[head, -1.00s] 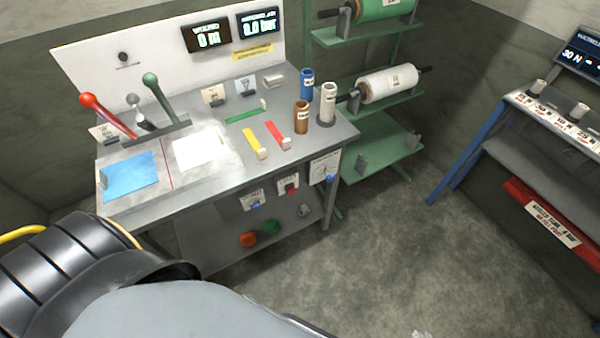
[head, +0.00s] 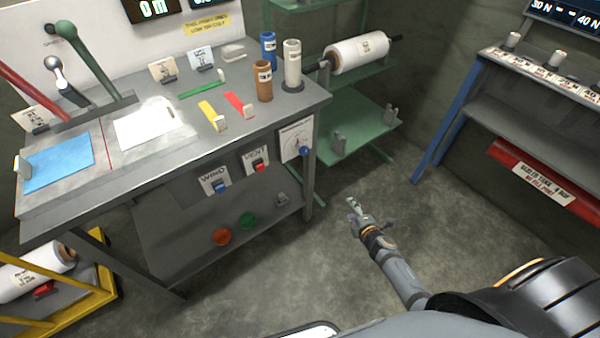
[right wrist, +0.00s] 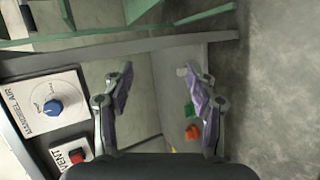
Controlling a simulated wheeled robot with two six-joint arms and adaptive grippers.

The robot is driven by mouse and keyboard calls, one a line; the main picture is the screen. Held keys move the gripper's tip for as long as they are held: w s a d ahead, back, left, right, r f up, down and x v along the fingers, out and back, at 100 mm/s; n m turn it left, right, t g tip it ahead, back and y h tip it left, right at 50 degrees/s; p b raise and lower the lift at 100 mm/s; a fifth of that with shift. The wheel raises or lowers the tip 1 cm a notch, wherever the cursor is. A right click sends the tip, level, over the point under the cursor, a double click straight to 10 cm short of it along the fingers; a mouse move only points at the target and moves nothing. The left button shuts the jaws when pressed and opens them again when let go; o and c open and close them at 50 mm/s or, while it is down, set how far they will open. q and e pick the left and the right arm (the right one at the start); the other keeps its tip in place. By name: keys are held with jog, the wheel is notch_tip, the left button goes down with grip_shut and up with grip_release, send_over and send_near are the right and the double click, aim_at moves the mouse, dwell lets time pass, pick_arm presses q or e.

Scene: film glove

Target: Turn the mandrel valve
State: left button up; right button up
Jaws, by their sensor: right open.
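The mandrel valve is a blue knob (head: 304,151) on a white dial plate (head: 293,138) at the front right corner of the workbench. In the right wrist view the knob (right wrist: 53,107) sits on a plate marked MANDREL AIR, at the left. My right gripper (head: 354,208) is out over the floor, to the right of and lower in the picture than the valve. In the right wrist view its two fingers (right wrist: 160,85) are apart with nothing between them. The gripper does not touch the knob. My left gripper is not in view.
Left of the valve are the VENT button (head: 258,167), red, and the WIND button (head: 221,187), blue. A green rack (head: 360,125) with a white roll (head: 357,54) stands behind the bench. A blue-legged table (head: 440,130) is at right. The floor (head: 300,270) between is clear.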

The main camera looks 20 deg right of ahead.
jog(key=w+a+r+n+t+y+b, duration=0.45)
jog(key=w+r+n+b, duration=0.3)
jog(key=n, duration=0.35)
jog(key=n+y+b, duration=0.2)
jog(key=n, duration=0.7)
send_near(306, 153)
jog(key=w, duration=0.1)
jog(key=b+x, duration=0.1)
jog(key=x, duration=0.8)
jog(key=shift+w+a+r, duration=0.1)
jog(key=shift+w+a, duration=0.1)
jog(key=shift+a, duration=0.05)
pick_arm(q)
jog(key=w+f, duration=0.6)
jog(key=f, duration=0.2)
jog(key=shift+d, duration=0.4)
pick_arm(e)
jog(key=shift+w+a, duration=0.15)
jog(key=shift+w, duration=0.2)
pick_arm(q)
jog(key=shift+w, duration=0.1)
pick_arm(e)
jog(key=c, duration=1.2)
